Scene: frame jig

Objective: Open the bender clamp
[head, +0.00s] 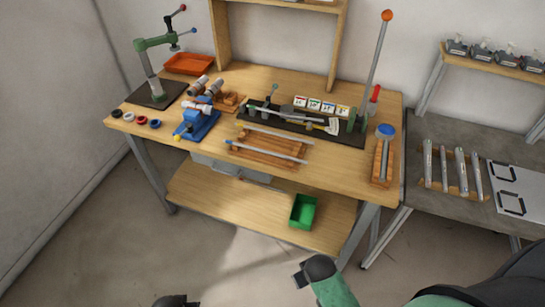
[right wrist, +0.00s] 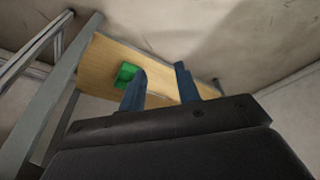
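The bender (head: 335,128) stands on a long black base plate on the wooden workbench (head: 240,82). A tall grey lever (head: 377,60) with an orange ball rises at its right end. A short red handle (head: 375,93) sits beside the lever; I cannot tell for certain whether it is the clamp's handle, or the clamp's state. My right gripper (head: 302,275) is low in front of the bench, well away from the bender. In the right wrist view its two blue fingers (right wrist: 160,88) are apart with nothing between them. My left gripper (head: 176,300) barely shows at the bottom edge.
Wooden racks with rods (head: 268,148) lie in front of the bender. A blue vise-like device (head: 197,122) and a green press (head: 150,65) stand left. A green bin (head: 303,211) sits on the lower shelf. A grey side table (head: 440,140) holds several tubes at right.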

